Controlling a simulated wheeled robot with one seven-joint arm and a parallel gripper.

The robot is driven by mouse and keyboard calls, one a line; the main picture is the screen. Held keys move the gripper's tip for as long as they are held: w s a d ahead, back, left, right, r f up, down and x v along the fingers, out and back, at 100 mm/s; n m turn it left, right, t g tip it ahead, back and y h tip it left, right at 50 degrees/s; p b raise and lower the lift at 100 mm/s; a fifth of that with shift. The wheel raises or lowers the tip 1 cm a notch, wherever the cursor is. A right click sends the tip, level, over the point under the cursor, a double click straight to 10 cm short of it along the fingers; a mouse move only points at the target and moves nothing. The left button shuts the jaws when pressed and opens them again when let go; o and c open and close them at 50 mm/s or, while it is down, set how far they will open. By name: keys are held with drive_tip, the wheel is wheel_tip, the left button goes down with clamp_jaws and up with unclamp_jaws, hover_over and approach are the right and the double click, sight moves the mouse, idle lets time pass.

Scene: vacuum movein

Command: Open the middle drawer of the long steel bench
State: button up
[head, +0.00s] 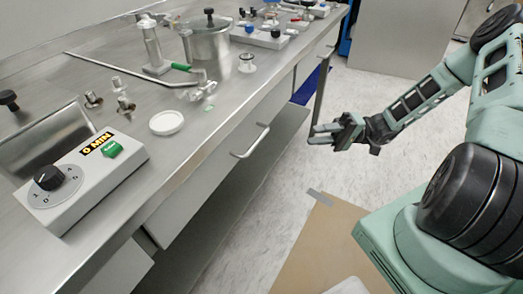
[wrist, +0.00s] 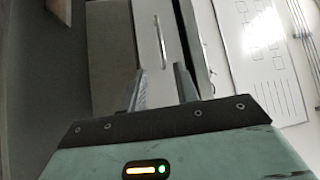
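The long steel bench (head: 215,115) runs from the near left to the far middle of the head view. Its middle drawer (head: 225,165) has a grey front with a bar handle (head: 250,141) and looks shut. My gripper (head: 311,134) is beside the bench, to the right of that handle and apart from it, its fingers pointing left at the bench. In the wrist view my gripper (wrist: 161,70) has its two fingers apart with nothing between them. A bar handle (wrist: 161,40) on a pale drawer front shows beyond the fingertips, roughly in line with the gap.
On the bench top are a control box (head: 82,180), a white dish (head: 167,123), a steel pot (head: 208,40) and several small fittings. A cardboard sheet (head: 325,245) lies on the floor below my arm. A bench leg (head: 321,88) stands beyond my gripper. The floor between is clear.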

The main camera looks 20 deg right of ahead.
sight(258, 140)
drive_tip(key=x, duration=1.7)
drive_tip(key=shift+a, duration=0.1)
clamp_jaws()
